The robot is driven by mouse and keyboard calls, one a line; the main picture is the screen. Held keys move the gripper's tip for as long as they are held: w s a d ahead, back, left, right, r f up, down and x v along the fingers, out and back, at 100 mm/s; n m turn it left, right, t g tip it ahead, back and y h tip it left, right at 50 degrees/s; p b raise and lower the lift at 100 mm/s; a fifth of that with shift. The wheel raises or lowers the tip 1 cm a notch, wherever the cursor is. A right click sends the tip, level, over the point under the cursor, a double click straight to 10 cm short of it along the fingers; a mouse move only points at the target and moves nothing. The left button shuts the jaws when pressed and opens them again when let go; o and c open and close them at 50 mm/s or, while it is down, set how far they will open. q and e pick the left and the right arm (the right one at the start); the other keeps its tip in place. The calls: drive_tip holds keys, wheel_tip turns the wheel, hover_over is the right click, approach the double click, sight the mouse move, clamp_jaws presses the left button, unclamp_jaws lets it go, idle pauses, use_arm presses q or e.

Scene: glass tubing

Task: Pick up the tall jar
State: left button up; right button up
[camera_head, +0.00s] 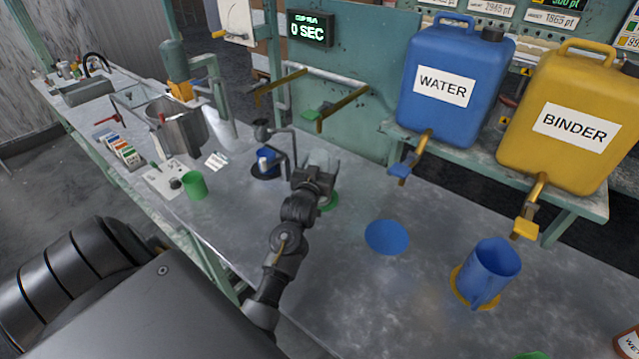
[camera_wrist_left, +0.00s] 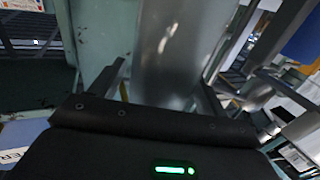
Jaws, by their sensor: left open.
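A clear, tall jar (camera_head: 328,166) stands upright on a green round mat (camera_head: 331,204) in the middle of the bench. It is mostly hidden behind my left gripper in the head view. My left gripper (camera_head: 316,178) is right at the jar. In the left wrist view the jar (camera_wrist_left: 178,50) fills the middle as a see-through cylinder, with the open fingers of my left gripper (camera_wrist_left: 165,88) to either side of it. I cannot tell whether the fingers touch the glass. My right gripper does not show.
A blue cup (camera_head: 267,160) and a metal stand are close left of the jar. A green cup (camera_head: 195,185) stands further left. A blue pitcher (camera_head: 486,272) stands at right, below the water (camera_head: 455,70) and binder (camera_head: 566,115) tanks. The bench around the blue round mat (camera_head: 387,237) is clear.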

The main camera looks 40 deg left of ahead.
use_arm(q)
drive_tip(key=shift+w+a, duration=0.1)
drive_tip(key=shift+w, duration=0.25)
drive_tip(key=shift+c, duration=0.4)
